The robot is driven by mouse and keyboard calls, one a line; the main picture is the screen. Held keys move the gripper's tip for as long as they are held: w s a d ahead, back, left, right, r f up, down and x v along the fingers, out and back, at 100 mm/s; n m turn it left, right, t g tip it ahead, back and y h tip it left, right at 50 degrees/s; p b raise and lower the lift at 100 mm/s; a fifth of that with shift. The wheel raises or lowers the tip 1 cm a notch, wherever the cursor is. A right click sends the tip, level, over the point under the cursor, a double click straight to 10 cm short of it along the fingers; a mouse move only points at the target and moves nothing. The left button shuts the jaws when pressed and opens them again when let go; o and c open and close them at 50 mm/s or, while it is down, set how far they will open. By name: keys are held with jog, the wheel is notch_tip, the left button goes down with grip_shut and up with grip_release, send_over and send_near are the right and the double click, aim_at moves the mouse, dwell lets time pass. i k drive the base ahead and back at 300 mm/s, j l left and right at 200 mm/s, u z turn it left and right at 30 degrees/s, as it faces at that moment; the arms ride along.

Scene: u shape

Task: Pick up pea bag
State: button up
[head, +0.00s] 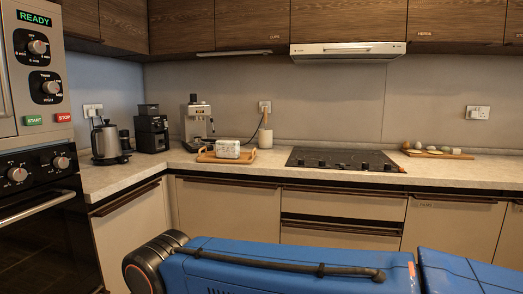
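I cannot make out anything that is clearly a pea bag in the head view. A small white package with dark print (228,148) sits on a wooden tray (206,157) on the counter; its label is too small to read, so I cannot tell what it is. My blue arm crosses the bottom of the view, well in front of the counter. My gripper is out of view.
A board (440,154) with small items lies right. An oven unit (36,190) stands left.

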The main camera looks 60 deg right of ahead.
aim_at(224, 149)
jog(key=z, duration=1.55)
jog(key=k+l, duration=0.05)
jog(key=l, duration=0.05)
